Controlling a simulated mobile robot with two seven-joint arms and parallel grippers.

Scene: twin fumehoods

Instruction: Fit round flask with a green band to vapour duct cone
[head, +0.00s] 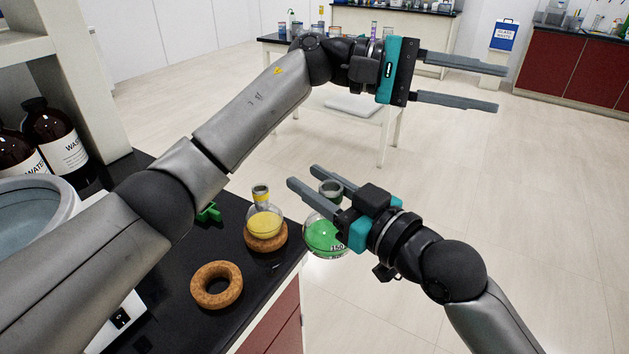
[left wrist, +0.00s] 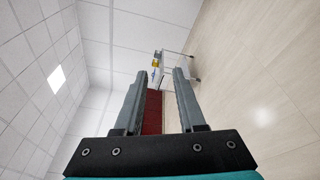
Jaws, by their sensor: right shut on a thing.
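A round flask with green liquid (head: 324,238) hangs in the head view just right of the dark bench's edge, roughly upright. My right gripper (head: 302,176) is shut on its neck, which shows between and behind the fingers. The fingers and wrist hide part of the neck and upper body, so a green band is not clear. My left gripper (head: 501,88) is at the upper right of the head view, open and empty over the floor. Its parted fingers also show in the left wrist view (left wrist: 158,75). No vapour duct cone is visible in either view.
A flask of yellow liquid (head: 264,222) sits on a cork ring (head: 266,240) on the black bench (head: 185,318). An empty cork ring (head: 217,285) lies nearer. A green object (head: 209,212) and brown waste bottles (head: 56,138) stand left. Open floor lies right.

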